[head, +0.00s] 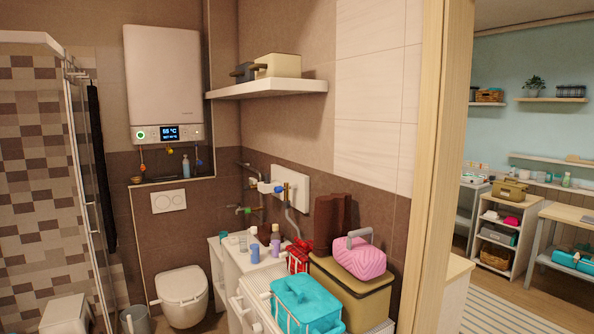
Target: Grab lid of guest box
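No label marks any box as the guest box, so I cannot tell which one it is. A tan box (371,302) with a darker edge sits on the white counter at the lower middle, with a pink ribbed case (359,259) with a grey handle on or just above its top. A cream box (279,65) with a dark edge sits on the wall shelf. Another tan box (510,192) with a dark handle stands on a white shelf unit in the far room. My gripper is not in view.
A turquoise basket (306,300), a red gift-like box (298,258) and several bottles crowd the white counter. A door frame (443,160) divides the bathroom from the far room. A toilet (182,292) stands at the left.

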